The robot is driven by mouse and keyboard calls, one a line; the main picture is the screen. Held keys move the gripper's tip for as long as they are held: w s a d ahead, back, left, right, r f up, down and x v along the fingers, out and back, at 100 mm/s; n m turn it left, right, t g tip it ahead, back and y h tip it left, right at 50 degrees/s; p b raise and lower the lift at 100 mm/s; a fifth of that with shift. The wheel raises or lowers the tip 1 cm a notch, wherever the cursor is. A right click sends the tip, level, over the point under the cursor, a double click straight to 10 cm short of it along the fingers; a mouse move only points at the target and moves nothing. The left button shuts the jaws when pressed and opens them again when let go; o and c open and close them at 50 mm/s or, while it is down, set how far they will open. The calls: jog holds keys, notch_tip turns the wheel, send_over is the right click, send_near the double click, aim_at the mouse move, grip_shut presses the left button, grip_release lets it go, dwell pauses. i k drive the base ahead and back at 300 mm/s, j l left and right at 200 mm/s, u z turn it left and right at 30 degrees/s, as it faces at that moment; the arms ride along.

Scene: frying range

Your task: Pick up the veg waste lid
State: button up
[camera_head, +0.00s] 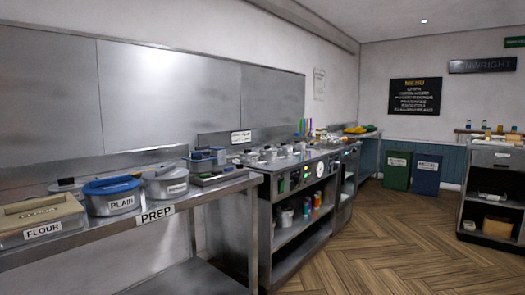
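A green bin (396,174) and a blue bin (426,179) stand side by side on the floor against the far wall. Each has a white label, too small to read surely, so I cannot tell which is the veg waste bin. Whether a separate lid lies on top of either one is too small to tell. My gripper is not in view.
A steel prep counter (170,213) on the left holds a flour box (42,218), a blue-lidded tub marked plain (112,195) and a grey tub (166,183). The range (302,178) adjoins it. A shelved unit (494,190) stands right. Wooden floor (390,245) between is clear.

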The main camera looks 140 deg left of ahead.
aim_at(205, 149)
jog(key=u, duration=4.9)
jog(key=i+l+u, duration=0.15)
jog(key=l+u, duration=0.45)
jog(key=u, duration=0.2)
jog(key=i+l, duration=0.05)
